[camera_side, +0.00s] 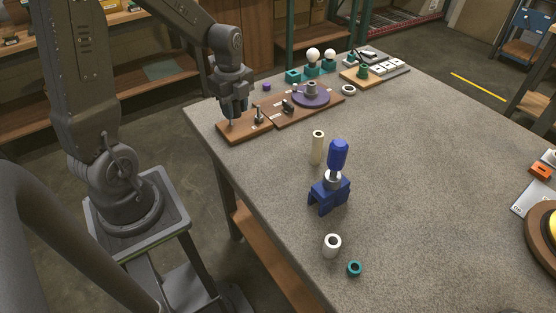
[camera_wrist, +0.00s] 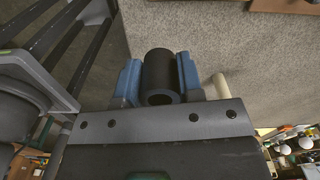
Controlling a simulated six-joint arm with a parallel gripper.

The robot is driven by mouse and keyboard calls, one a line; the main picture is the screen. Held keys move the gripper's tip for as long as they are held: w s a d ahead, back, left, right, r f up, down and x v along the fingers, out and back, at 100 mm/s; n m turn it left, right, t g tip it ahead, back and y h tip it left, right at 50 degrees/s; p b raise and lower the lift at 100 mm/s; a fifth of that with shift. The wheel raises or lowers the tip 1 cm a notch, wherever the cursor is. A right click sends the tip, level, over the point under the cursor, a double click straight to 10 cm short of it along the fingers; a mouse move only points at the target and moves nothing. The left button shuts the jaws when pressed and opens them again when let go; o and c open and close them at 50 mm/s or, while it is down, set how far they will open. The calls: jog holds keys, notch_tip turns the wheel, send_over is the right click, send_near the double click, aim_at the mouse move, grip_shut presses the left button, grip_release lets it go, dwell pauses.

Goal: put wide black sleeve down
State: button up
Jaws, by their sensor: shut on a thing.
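The wide black sleeve (camera_wrist: 158,75) is a thick-walled dark tube. In the wrist view it sits between the two blue fingers of my gripper (camera_wrist: 161,80), which is shut on it. In the side view my gripper (camera_side: 233,112) is low over the left end of the wooden board (camera_side: 240,130). The sleeve cannot be made out clearly there against the dark gripper. I cannot tell whether it touches a surface.
Small dark fittings and a purple disc (camera_side: 311,99) stand on the boards to the right. A cream tube (camera_side: 318,147), a blue stand (camera_side: 330,194), a white ring (camera_side: 332,245) and a teal ring (camera_side: 354,268) stand nearer. The table's right middle is clear.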

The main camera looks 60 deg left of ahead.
jog(key=shift+w+d+f, duration=0.1)
jog(key=shift+d+f, duration=0.1)
jog(key=shift+f, duration=0.25)
send_over(278, 161)
notch_tip(278, 161, down, 7)
jog(key=shift+a+r, duration=0.1)
jog(key=shift+r, duration=0.05)
jog(key=shift+f, duration=2.05)
jog(key=shift+f, duration=0.15)
jog(key=o, duration=0.9)
